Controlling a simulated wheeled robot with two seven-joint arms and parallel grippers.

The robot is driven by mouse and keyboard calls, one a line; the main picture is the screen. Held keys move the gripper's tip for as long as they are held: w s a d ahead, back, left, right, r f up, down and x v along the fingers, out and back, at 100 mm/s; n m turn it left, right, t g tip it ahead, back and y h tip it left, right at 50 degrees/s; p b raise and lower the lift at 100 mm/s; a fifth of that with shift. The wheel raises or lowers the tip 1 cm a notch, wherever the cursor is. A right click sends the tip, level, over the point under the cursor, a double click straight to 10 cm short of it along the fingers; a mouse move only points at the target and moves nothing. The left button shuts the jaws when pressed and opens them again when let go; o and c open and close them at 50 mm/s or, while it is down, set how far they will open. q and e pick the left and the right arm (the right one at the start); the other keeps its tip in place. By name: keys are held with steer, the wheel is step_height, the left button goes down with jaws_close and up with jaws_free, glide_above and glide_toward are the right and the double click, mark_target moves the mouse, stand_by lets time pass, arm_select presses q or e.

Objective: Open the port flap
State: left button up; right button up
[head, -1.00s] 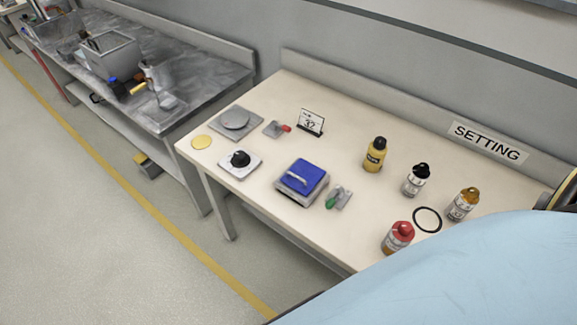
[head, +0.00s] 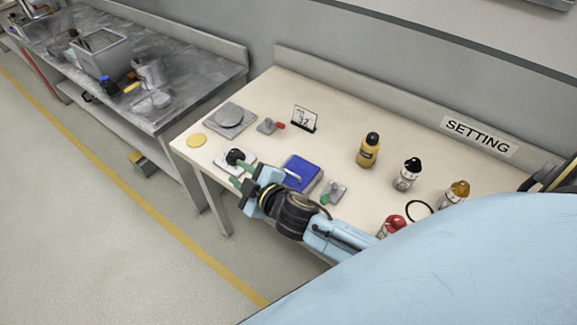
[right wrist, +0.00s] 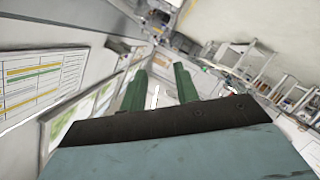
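The port flap is most likely the blue square lid (head: 303,168) on a low grey base, with a pale bar handle; it lies flat. My right arm now crosses in front of its near left part and hides some of the handle. My right gripper (head: 239,174) has green fingers and is at the table's front edge, left of the blue lid, near the black knob. In the right wrist view the two green fingers (right wrist: 160,88) stand apart with nothing between them. My left gripper is not in view.
Several bottles, including a yellow one (head: 368,150), stand at right.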

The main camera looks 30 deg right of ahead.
steer(key=s+a+r+n+g+y, duration=0.1)
steer(key=a+r+n+g+y, duration=0.3)
steer(key=a+r+n+y, duration=0.45)
steer(key=s+a+r+n+g+y, duration=0.1)
steer(key=a+r+n+g+y, duration=0.35)
steer(key=n, duration=0.75)
steer(key=n+g+h+p, duration=0.1)
steer(key=n+g+h, duration=0.7)
steer(key=h, duration=1)
glide_toward(290, 172)
steer(key=f, duration=0.2)
steer(key=s+d+f+n+t, duration=0.1)
steer(key=f, duration=0.2)
steer(key=f+t, duration=0.1)
steer(key=f, duration=0.1)
steer(key=shift+s+d+f+n, duration=0.15)
steer(key=shift+f+n, duration=0.1)
steer(key=shift+c, duration=0.2)
jaws_close()
